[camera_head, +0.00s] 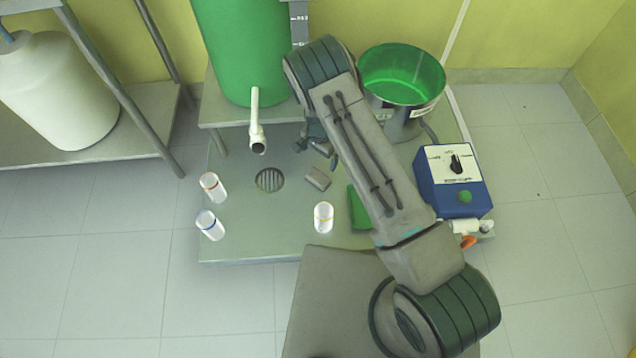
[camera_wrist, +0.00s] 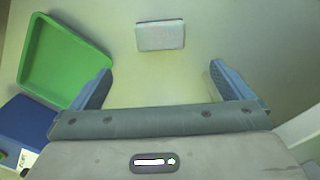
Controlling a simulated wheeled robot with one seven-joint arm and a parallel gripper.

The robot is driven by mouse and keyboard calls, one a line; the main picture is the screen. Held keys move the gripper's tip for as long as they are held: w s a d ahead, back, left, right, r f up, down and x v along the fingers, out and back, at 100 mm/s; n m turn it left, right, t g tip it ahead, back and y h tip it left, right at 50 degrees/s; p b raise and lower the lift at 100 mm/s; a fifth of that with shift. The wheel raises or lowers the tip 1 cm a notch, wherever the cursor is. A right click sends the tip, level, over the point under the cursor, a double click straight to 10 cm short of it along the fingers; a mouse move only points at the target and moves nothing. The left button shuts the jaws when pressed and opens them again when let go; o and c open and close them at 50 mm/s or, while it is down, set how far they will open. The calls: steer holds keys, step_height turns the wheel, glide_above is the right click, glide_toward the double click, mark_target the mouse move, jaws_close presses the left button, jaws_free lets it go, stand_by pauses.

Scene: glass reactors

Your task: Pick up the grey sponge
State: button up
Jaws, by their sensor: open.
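The grey sponge (camera_head: 317,178) is a small block lying on the grey bench, just right of the round drain grate. In the wrist view the sponge (camera_wrist: 160,35) lies flat, beyond my fingertips and roughly centred between them. My gripper (camera_head: 318,145) is above the bench, behind the sponge in the head view, and partly hidden by my arm. In the wrist view my gripper (camera_wrist: 160,75) is open, with two blue-grey fingers apart and nothing between them. The sponge and the fingers appear apart.
A green tray (camera_head: 359,208) lies right of the sponge, partly under my arm. Cups with orange (camera_head: 212,186), blue (camera_head: 209,225) and yellow (camera_head: 323,217) rims stand nearby. A white spout (camera_head: 256,120), a green-lined pot (camera_head: 402,75) and a blue control box (camera_head: 453,182) surround the area.

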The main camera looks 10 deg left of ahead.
steer(key=b, duration=0.3)
glide_toward(318, 176)
step_height(318, 176, down, 5)
steer(key=shift+s+f, duration=0.1)
steer(key=shift+f, duration=0.1)
steer(key=shift+f+b, duration=1.7)
steer(key=shift+f, duration=0.9)
steer(key=shift+c, duration=0.3)
steer(key=c, duration=0.9)
steer(key=shift+c, duration=0.2)
steer(key=shift+r, duration=0.2)
